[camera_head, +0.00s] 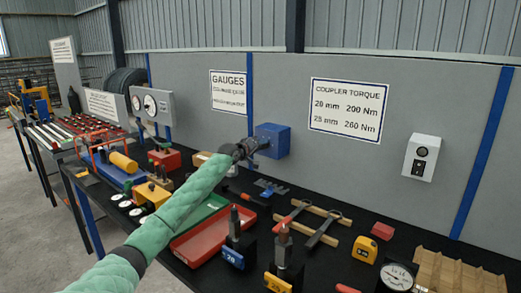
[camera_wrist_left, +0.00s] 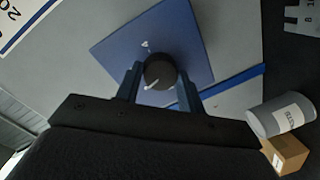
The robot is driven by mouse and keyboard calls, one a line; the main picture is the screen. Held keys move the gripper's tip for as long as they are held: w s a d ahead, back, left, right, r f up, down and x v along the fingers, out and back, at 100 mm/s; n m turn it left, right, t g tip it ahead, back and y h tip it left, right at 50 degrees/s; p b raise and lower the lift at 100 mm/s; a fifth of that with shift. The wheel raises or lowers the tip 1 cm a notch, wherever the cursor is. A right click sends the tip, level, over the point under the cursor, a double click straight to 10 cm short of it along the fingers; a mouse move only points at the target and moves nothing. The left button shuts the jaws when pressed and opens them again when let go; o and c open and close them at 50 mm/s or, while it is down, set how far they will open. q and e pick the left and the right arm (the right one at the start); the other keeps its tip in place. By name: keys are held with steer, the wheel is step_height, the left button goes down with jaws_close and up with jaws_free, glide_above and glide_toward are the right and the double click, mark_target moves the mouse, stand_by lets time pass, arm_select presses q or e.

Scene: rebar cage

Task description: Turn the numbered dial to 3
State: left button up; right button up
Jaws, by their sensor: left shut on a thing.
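The blue dial box (camera_head: 272,141) is mounted on the grey wall panel, at the end of my outstretched left arm. In the left wrist view its blue plate (camera_wrist_left: 112,48) carries a round black dial (camera_wrist_left: 159,70). The dial has a white pointer line towards the lower left, and a small white mark shows on the plate above it. No numbers are legible. My left gripper (camera_head: 249,147) is shut on the dial, with one finger on each side in the left wrist view (camera_wrist_left: 160,86). In the head view the gripper hides the dial. My right gripper is not in view.
The black bench below holds a red tray (camera_head: 200,238), several tools, a yellow tape measure (camera_head: 365,249) and a round gauge (camera_head: 397,277). A white switch box (camera_head: 421,158) is on the panel at the right. The wall around the blue box is clear.

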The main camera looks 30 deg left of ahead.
arm_select(q)
steer(key=shift+f+m, duration=0.25)
steer(key=shift+m, duration=0.25)
steer(key=m, duration=0.3)
steer(key=shift+d+y+b, duration=0.1)
steer(key=shift+y+b, duration=0.2)
steer(key=shift+b, duration=0.05)
steer(key=shift+m+y, duration=0.5)
steer(key=shift+m, duration=1.4)
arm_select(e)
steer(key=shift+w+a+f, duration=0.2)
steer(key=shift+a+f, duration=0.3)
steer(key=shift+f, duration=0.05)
arm_select(q)
steer(key=o, duration=1)
steer(key=shift+c, duration=0.2)
steer(key=shift+s+r, duration=0.1)
steer(key=shift+s, duration=0.05)
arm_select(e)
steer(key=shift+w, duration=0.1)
